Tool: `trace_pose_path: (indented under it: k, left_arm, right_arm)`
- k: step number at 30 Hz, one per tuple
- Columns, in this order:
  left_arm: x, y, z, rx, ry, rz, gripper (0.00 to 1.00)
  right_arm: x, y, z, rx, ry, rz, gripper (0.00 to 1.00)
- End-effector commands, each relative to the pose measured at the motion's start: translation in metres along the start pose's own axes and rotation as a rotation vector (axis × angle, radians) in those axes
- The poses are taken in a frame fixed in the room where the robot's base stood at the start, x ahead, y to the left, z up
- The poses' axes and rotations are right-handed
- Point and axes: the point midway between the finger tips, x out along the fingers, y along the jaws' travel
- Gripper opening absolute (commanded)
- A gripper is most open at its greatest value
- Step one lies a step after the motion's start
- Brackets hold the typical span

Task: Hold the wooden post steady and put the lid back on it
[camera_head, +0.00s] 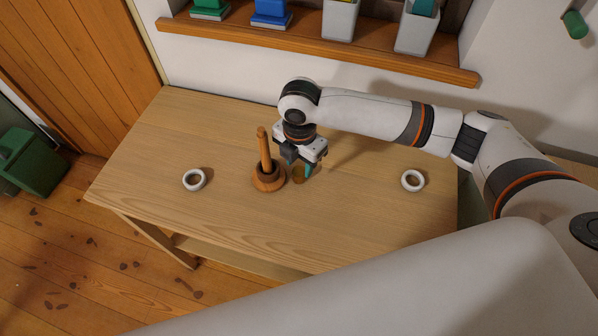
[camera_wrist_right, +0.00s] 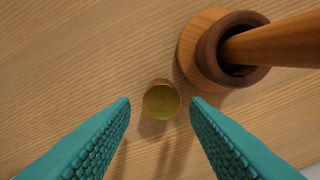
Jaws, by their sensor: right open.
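The wooden post (camera_head: 264,148) stands upright on a round wooden base (camera_head: 268,184), with a dark brown collar around its foot. In the right wrist view the post (camera_wrist_right: 275,44) leans in from the upper right. A small round piece with a yellowish top, apparently the lid (camera_head: 298,178), sits on the table just right of the base. In the wrist view the lid (camera_wrist_right: 161,101) shows between and beyond my teal fingertips. My right gripper (camera_head: 306,168) is open and empty above it, pointing down. My left gripper is not in view.
A white ring (camera_head: 195,180) lies on the wooden table (camera_head: 350,215) left of the post, another white ring (camera_head: 412,181) to the right. A wall shelf (camera_head: 320,51) with several containers is behind. The table's front is clear.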

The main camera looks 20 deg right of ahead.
Motion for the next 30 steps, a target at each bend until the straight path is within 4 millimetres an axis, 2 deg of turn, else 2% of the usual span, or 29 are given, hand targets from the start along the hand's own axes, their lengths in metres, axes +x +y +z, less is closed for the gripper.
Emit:
trace_pose_path:
  k: [3,7,19,25,30]
  left_arm:
    - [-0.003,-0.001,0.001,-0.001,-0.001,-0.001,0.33]
    - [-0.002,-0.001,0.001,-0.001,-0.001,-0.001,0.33]
    - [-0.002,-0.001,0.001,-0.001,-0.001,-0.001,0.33]
    - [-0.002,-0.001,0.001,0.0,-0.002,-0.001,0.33]
    - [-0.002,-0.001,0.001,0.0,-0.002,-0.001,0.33]
  right_arm:
    - [0.02,-0.001,0.001,0.0,-0.002,0.003,0.42]
    - [0.035,-0.001,0.0,0.0,0.0,0.001,0.42]
    - [0.038,-0.001,0.0,-0.001,0.001,0.0,0.42]
    - [0.038,-0.001,0.0,-0.001,0.001,0.0,0.11]
    - [0.038,-0.001,0.0,-0.001,0.001,0.0,0.09]
